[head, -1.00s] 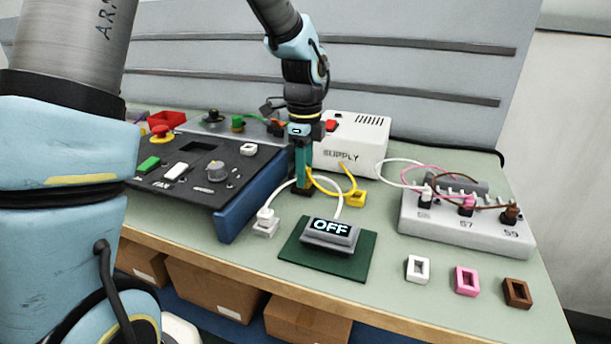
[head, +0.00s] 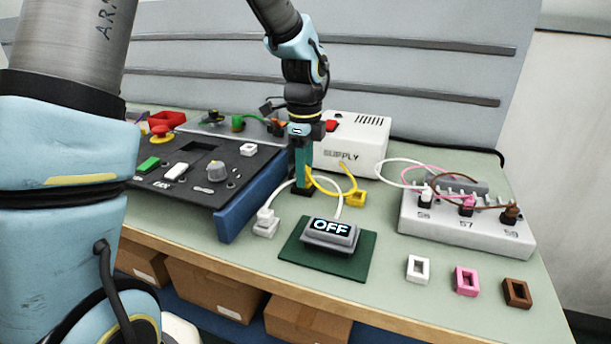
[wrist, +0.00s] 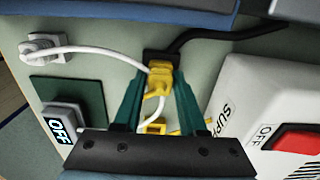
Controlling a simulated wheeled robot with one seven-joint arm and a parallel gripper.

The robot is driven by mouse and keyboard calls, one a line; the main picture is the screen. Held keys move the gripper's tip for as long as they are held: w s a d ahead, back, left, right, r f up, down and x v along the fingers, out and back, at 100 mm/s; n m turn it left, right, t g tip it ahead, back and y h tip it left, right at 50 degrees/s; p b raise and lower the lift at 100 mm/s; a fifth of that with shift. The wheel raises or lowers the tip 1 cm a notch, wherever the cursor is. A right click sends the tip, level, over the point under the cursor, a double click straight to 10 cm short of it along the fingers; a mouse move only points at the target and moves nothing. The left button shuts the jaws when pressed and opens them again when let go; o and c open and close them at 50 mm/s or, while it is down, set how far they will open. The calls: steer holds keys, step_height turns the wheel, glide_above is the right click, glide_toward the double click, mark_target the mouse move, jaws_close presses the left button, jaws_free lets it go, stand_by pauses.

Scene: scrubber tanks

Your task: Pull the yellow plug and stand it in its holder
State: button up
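The yellow plug (wrist: 160,78) sits at a black socket (wrist: 161,60) in the wrist view, between the fingertips of my gripper (wrist: 160,84). The fingers flank it closely, but I cannot make out whether they press on it. In the head view my gripper (head: 302,186) points down at the black socket (head: 302,193) and hides the plug. A yellow cable (head: 322,188) runs from there to the right. The yellow holder (head: 355,199) stands on the bench to the right of my gripper, and part of it shows between the fingers in the wrist view (wrist: 153,128).
The white supply box (head: 352,150) with a red switch is close behind and right. The dark control panel (head: 205,165) is left. A display reading OFF (head: 330,230) is in front on a green mat. A white plug (head: 265,222), strip (head: 465,228) and holders (head: 467,281) stand around.

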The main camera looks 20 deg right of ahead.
steer(key=o, duration=0.9)
step_height(320, 180, up, 10)
steer(key=shift+r+b, duration=0.1)
steer(key=shift+b, duration=0.2)
steer(key=shift+r, duration=0.3)
